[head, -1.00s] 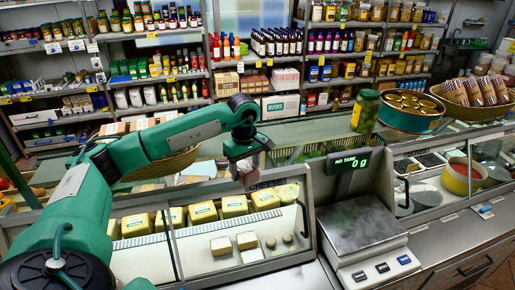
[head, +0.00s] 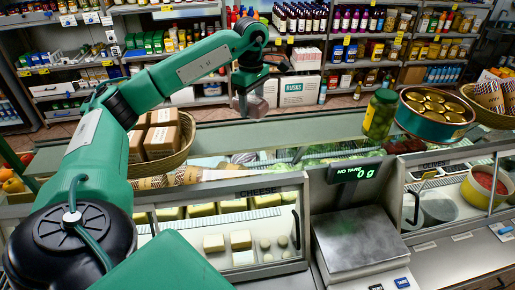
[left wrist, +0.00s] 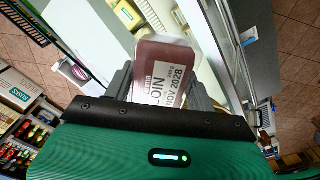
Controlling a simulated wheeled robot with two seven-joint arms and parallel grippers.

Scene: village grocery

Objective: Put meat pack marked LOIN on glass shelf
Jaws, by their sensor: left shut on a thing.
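My left gripper (head: 252,98) is shut on a meat pack (head: 253,106), which hangs from it above the counter in the head view. In the left wrist view the pack (left wrist: 165,74) is reddish brown with a white label reading LOIN and NOV 2028, tilted between the fingers of the left gripper (left wrist: 160,85). My right gripper is out of view.
A glass-fronted cheese case (head: 225,230) stands below the shelf, with a scale (head: 355,240) to its right. A green jar (head: 380,114), a tin tub (head: 432,112) and a wicker basket (head: 170,160) flank the shelf. Its middle stretch looks clear.

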